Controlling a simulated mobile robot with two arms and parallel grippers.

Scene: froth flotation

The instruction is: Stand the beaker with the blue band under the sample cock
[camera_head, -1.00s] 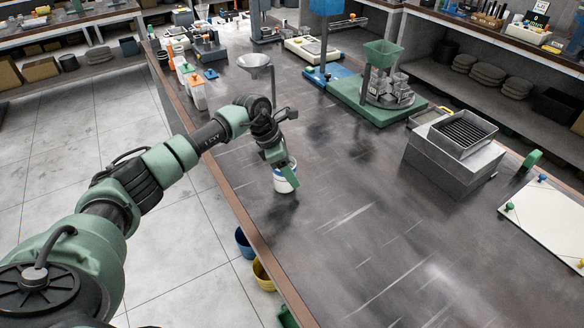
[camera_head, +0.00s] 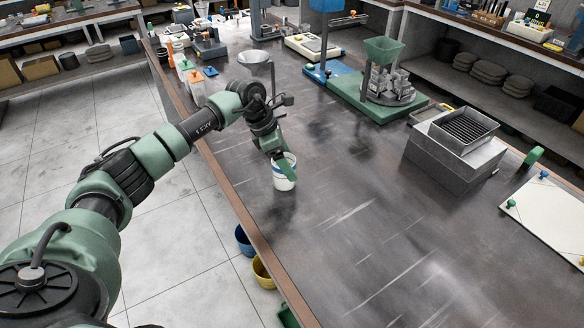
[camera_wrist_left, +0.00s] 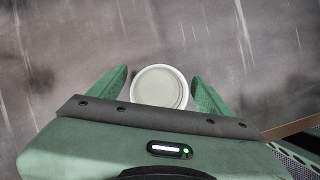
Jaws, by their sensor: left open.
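The white beaker with a blue band (camera_head: 284,182) stands upright on the dark bench, near its left edge. In the left wrist view, the beaker's round open mouth (camera_wrist_left: 160,88) shows between the two green fingers. My left gripper (camera_head: 281,160) is at the beaker, with its green finger partly covering it in the head view. The fingers are open (camera_wrist_left: 159,76), one on each side of the beaker, with a small gap visible. I cannot make out the sample cock for certain. My right gripper is not in view.
A blue machine (camera_head: 325,68) and a green-based device with a hopper (camera_head: 382,50) stand farther back. A grey box with a grated tray (camera_head: 455,150) is at right. The bench front is clear.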

